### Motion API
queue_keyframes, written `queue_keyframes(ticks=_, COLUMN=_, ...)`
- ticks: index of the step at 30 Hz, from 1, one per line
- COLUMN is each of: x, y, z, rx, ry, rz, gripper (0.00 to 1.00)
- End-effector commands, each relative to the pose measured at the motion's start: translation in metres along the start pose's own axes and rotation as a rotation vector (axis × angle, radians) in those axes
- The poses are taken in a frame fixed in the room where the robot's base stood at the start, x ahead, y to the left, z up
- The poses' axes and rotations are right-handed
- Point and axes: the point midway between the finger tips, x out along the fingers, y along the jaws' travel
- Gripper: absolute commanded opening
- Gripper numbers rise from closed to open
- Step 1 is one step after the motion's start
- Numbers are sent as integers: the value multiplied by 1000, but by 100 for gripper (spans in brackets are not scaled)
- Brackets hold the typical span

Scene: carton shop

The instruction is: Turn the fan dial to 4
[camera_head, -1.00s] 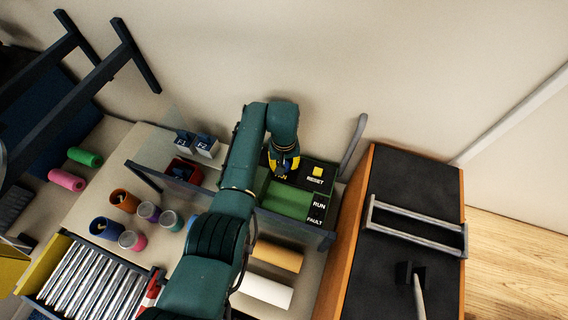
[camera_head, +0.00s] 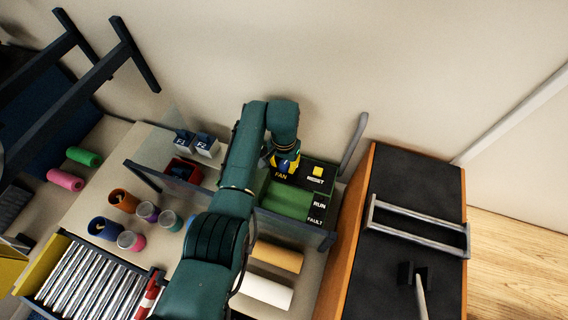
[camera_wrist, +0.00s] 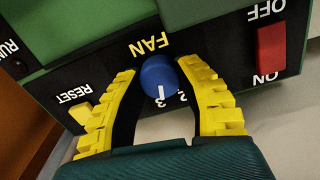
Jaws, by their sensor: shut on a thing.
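The fan dial (camera_wrist: 158,76) is a round blue knob on the black front strip of a green control panel, under the word FAN, in the wrist view. A white pointer mark shows on the knob, and small white numerals lie beside it, partly hidden. My gripper (camera_wrist: 161,72) has its two yellow fingers on either side of the knob and is shut on it. In the head view my gripper (camera_head: 285,163) is at the panel beside the FAN label, and the knob is mostly hidden there. I cannot read the dial's setting.
A yellow RESET button (camera_wrist: 84,113) and a red ON/OFF switch (camera_wrist: 271,47) flank the dial on the panel. A clear guard with a dark frame (camera_head: 143,176) stands left of my arm. Several coloured cylinders and a roller tray (camera_head: 75,280) are further left.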

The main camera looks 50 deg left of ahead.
Motion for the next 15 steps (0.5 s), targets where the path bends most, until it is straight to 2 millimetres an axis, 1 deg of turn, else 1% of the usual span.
queue_keyframes(ticks=1, x=2, y=0, z=1, rx=42, ry=-1, rz=0, gripper=0)
queue_keyframes(ticks=15, x=2, y=0, z=1, rx=482, ry=-1, rz=0, gripper=0)
